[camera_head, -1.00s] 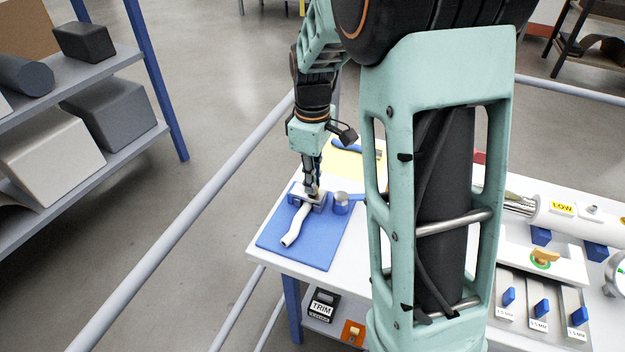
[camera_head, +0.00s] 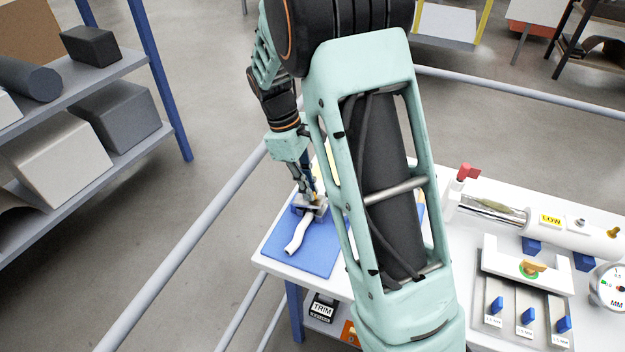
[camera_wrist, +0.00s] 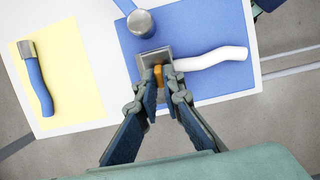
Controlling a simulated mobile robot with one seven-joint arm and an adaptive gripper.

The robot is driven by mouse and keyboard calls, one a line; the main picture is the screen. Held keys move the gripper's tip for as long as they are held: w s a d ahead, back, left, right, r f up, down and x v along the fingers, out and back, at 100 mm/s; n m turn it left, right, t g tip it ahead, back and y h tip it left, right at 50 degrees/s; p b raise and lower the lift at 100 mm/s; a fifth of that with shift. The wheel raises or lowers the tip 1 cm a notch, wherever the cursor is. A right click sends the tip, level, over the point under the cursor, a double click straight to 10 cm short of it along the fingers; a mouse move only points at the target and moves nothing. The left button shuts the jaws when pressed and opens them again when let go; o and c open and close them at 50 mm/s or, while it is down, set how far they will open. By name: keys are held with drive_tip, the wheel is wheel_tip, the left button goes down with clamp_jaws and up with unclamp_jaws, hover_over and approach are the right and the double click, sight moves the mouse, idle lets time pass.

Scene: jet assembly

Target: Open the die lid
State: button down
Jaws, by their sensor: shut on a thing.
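A small grey metal die (camera_head: 320,211) sits on the blue mat (camera_head: 325,261) near the left end of the white table. It also shows in the wrist view (camera_wrist: 150,57). A white bent tube (camera_wrist: 212,59) sticks out of the die's side and lies on the mat. My gripper (camera_wrist: 159,82) is shut on an orange knob (camera_wrist: 158,73) at the die. Its fingers cover part of the die, and I cannot tell whether the lid is raised. In the head view my gripper (camera_head: 311,195) comes down on the die from above.
In the wrist view, a metal cylinder (camera_wrist: 140,22) stands beside the die, and a blue bent handle (camera_wrist: 40,88) lies on a yellow sheet (camera_wrist: 70,60). In the head view, a white machine marked LOW (camera_head: 553,222) and several blue-handled slides (camera_head: 526,312) occupy the right side.

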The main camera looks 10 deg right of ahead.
drive_tip(key=shift+w+a+r+g+h+p, duration=0.25)
drive_tip(key=shift+w+a+g+h+p, duration=0.25)
drive_tip(key=shift+h+p, duration=0.5)
drive_tip(key=shift+w+a+r+g+h+p, duration=0.25)
drive_tip(key=shift+a+g+h+p, duration=0.3)
drive_tip(key=shift+g+h+p, duration=0.4)
drive_tip(key=c, duration=2.1)
unclamp_jaws()
drive_tip(key=v, duration=1.2)
drive_tip(key=shift+s+d, duration=0.1)
